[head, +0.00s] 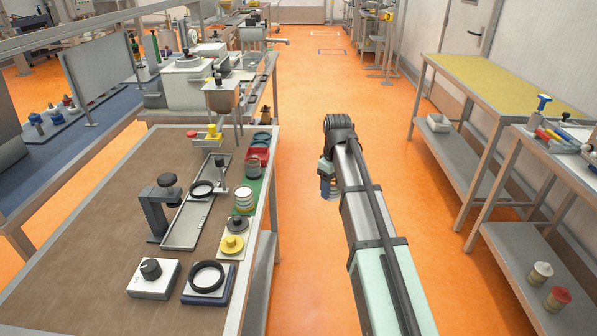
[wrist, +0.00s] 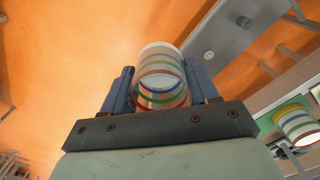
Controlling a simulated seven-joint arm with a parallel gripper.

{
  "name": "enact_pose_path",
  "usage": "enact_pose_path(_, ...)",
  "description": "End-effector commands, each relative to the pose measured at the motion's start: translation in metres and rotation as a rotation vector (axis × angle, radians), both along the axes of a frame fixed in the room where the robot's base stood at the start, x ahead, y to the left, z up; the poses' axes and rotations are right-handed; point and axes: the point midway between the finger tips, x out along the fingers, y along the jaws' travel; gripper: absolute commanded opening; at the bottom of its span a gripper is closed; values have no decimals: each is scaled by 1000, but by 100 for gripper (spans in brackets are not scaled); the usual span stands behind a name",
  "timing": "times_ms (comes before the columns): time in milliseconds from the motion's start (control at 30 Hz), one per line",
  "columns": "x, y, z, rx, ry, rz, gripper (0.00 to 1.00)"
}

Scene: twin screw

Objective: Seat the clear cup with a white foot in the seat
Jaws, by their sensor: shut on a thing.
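My gripper (wrist: 165,88) is shut on a clear cup (wrist: 162,75) with red, green, blue and orange bands. The cup lies between the two blue-grey fingers, its pale end pointing away from the palm. In the head view my gripper (head: 328,186) hangs over the orange floor, right of the brown bench, and the cup is too small to make out. Two black rings could be the seat; I cannot tell which. One ring (head: 202,189) is at the grey tray; the other ring (head: 206,277) is on a blue-edged block near the bench's front.
A similar banded cup (head: 243,200) stands on a green mat near the bench's right edge. A yellow knobbed piece (head: 232,244), a dark clamp post (head: 158,205) and a white dial box (head: 152,278) crowd the bench (head: 95,240). The aisle floor is clear.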

Motion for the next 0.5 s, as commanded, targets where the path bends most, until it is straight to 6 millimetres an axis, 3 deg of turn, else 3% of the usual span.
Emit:
enact_pose_path(33, -10, -19, -8, 0, 1, -69, 29)
enact_pose_path(133, -19, -44, -16, 0, 1, -176, 29)
enact_pose_path(500, -39, -95, -35, -1, 1, -409, 29)
